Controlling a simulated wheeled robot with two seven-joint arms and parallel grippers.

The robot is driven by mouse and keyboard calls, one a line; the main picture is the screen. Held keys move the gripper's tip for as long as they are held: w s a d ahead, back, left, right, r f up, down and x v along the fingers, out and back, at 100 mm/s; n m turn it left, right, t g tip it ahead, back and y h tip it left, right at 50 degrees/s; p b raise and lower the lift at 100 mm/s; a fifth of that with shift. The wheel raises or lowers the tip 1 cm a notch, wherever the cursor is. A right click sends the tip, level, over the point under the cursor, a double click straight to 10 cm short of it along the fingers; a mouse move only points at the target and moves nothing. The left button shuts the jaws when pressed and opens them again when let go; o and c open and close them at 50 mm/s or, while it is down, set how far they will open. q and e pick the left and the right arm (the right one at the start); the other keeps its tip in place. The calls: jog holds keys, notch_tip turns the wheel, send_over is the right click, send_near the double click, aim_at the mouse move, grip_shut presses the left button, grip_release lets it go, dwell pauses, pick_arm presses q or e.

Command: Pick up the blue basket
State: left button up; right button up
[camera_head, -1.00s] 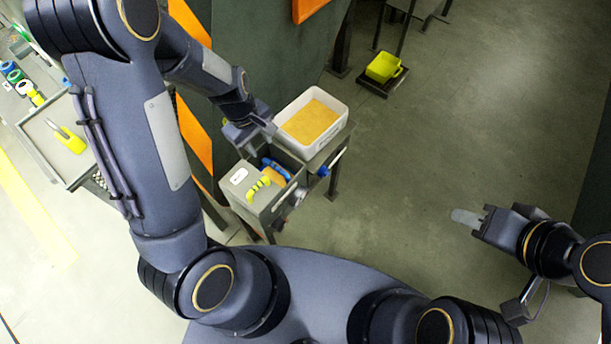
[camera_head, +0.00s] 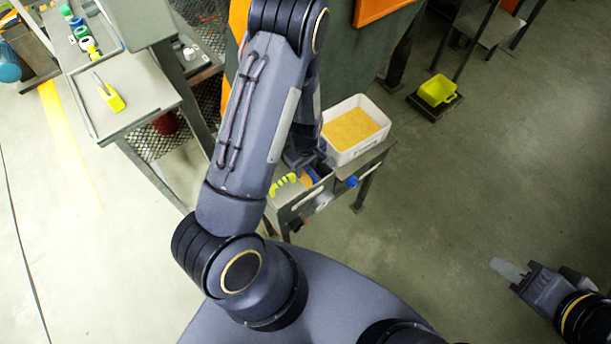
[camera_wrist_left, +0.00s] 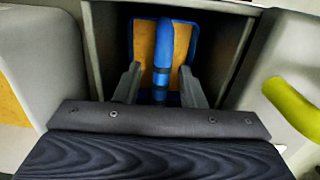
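The blue basket (camera_wrist_left: 163,48) has a blue handle and rim with orange-yellow material inside. It sits in a dark, box-like compartment of the grey machine. In the head view only a small part of the basket (camera_head: 310,177) shows beside my arm. My left gripper (camera_wrist_left: 158,88) is open, with one finger on each side of the blue handle; contact cannot be seen. In the head view the left gripper (camera_head: 304,160) is partly hidden by its own arm. My right gripper (camera_head: 518,273) is at the lower right over bare floor, far from the basket; its finger gap is unclear.
A white bin (camera_head: 341,154) of orange-yellow material stands beside the compartment. A yellow curved handle (camera_head: 284,184) is just left of it. A table (camera_head: 140,95) with a yellow tool stands at left. A yellow container (camera_head: 437,90) sits at back right. The right-hand floor is clear.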

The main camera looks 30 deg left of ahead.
pick_arm(q)
grip_shut()
dwell(0.5)
